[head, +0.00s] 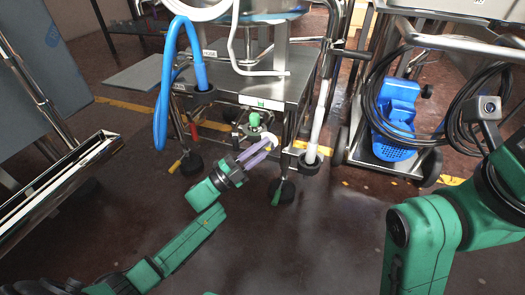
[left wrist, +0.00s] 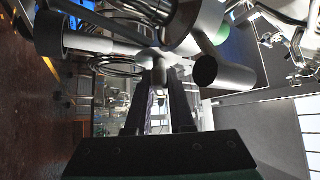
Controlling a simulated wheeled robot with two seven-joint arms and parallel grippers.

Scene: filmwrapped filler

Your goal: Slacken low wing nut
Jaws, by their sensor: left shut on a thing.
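My left gripper (head: 268,143) reaches in from the lower left to the valve fittings under the steel-topped cart. Its long fingers are closed around a small pale part, which I take to be the low wing nut (head: 270,139). In the left wrist view a small grey piece, likely the same wing nut (left wrist: 159,74), sits between the fingertips of the left gripper (left wrist: 158,84). The fingers hide much of it, and its wings cannot be made out. A green knob (head: 254,120) stands just above it in the head view. My right gripper is not in view.
The steel cart (head: 285,88) carries a blue hose (head: 163,92) at its left and a white wand in a holder (head: 312,160) at its right. A blue machine (head: 397,118) with black cables stands farther right. A metal frame (head: 70,180) stands at left. The front floor is clear.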

